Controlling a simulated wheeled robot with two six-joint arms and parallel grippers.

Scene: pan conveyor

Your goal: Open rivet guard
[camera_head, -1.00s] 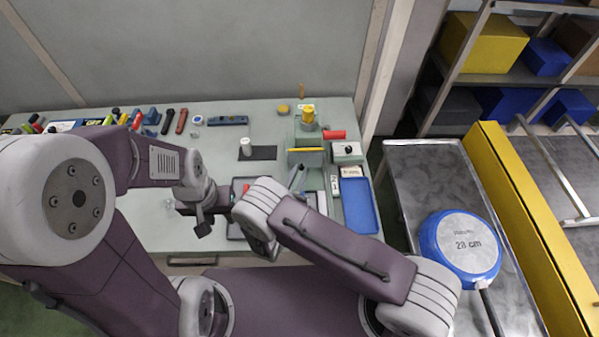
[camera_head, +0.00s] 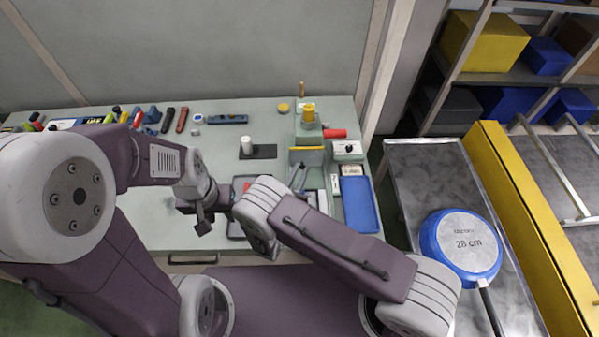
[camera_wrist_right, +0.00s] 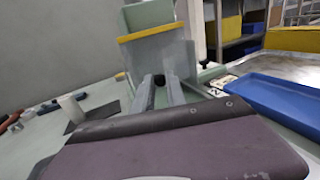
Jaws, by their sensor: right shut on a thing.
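The rivet guard (camera_head: 307,157) is a grey-green panel with a yellow top edge on the front of the rivet press (camera_head: 308,131), at the back right of the bench. In the right wrist view the guard (camera_wrist_right: 152,45) stands upright straight ahead. My right gripper (camera_head: 299,180) is in front of it; its fingers (camera_wrist_right: 160,92) reach the lower part of the guard and are shut on it. The exact grip point is small and partly hidden. My left gripper (camera_head: 204,222) hangs over the front of the bench, away from the guard; its jaws are too unclear to read.
A blue tray (camera_head: 359,204) and a grey box with a black knob (camera_head: 347,150) are right of the press. A white cylinder (camera_head: 247,146) stands on a dark mat to the left. A blue pan (camera_head: 461,245) lies upside down on the metal conveyor (camera_head: 420,170).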

